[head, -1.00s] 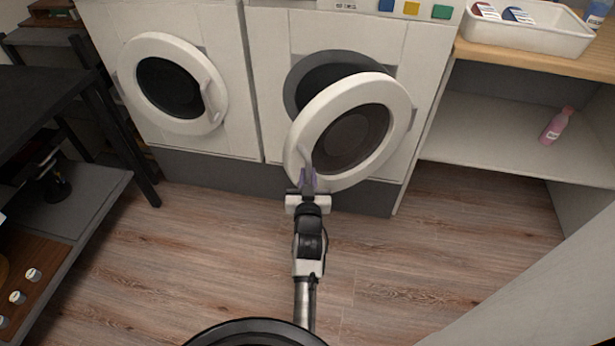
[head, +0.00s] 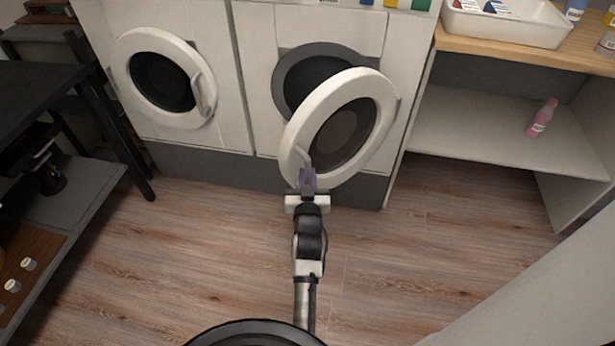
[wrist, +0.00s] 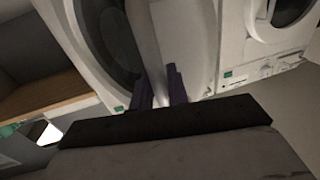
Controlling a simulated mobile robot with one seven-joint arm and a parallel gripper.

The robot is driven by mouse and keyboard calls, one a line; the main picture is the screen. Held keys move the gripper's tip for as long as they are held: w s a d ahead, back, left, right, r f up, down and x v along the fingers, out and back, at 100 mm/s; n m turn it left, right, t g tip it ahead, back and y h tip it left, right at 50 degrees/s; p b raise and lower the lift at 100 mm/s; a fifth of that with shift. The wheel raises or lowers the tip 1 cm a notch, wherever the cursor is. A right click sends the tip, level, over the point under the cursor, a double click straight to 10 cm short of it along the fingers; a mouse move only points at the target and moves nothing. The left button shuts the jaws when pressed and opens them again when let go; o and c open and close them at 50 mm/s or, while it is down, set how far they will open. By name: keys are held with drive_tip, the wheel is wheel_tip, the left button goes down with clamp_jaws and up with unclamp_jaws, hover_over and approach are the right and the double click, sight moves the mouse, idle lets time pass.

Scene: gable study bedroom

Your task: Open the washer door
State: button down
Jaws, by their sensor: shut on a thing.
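Two white front-loading machines stand side by side. The right machine's round door (head: 371,84) is swung partly open, hinged on its right side. Its dark drum opening (head: 305,85) shows behind the door. My gripper (head: 306,178) is at the door's left edge, shut on the door handle (head: 302,157). In the wrist view, the purple fingers of my gripper (wrist: 159,88) stand on either side of the pale handle (wrist: 146,50). The left machine's door (head: 196,62) is closed.
A wooden counter (head: 480,47) with a white tray (head: 505,27) is at right, above a shelf holding a pink bottle (head: 542,118). A dark shelf unit (head: 83,193) stands at left. The wooden floor (head: 200,235) before the machines is clear.

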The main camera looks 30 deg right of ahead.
drive_tip(key=shift+s+d+r, duration=0.1)
drive_tip(key=shift+d+r, duration=0.05)
drive_tip(key=shift+d, duration=0.2)
drive_tip(key=c, duration=1.5)
unclamp_jaws()
drive_tip(key=shift+c, duration=0.2)
drive_tip(key=shift+o, duration=0.5)
drive_tip(key=shift+a, duration=0.1)
